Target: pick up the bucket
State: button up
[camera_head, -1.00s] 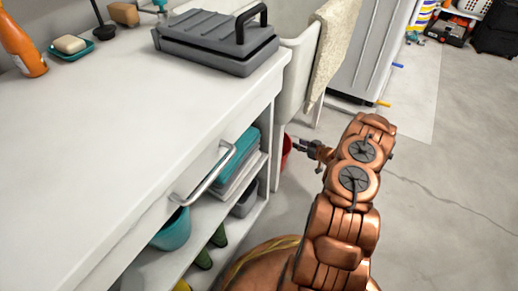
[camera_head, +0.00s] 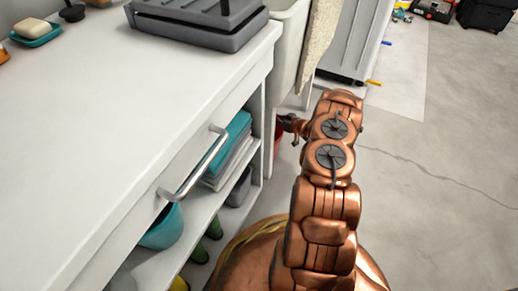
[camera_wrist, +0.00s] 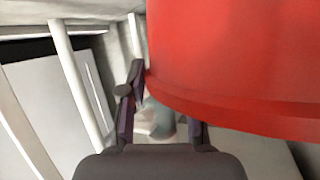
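A red bucket (camera_wrist: 235,60) fills the upper right of the wrist view, very close, with its curved lower edge crossing the picture. In the head view only a sliver of red (camera_head: 278,130) shows beside the cabinet end, under the sink; my gripper hides part of it. My gripper (camera_wrist: 163,105) has its two fingers apart with nothing held between them. Its left finger stands just left of the bucket's edge, and the right fingertip is hidden by the bucket. In the head view my gripper (camera_head: 288,124) is small and partly covered by my arm. I cannot tell whether it touches the bucket.
A white cabinet (camera_head: 110,130) with a drawer handle (camera_head: 195,170) stands left of my arm. Its open shelves hold a teal container (camera_head: 162,230), folded cloths (camera_head: 230,150) and green boots. A sink (camera_head: 288,60) is behind. The floor (camera_head: 440,180) at the right is clear.

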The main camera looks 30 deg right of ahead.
jog(key=shift+w+f, duration=0.2)
jog(key=shift+w, duration=0.2)
jog(key=shift+c, duration=0.3)
grip_shut()
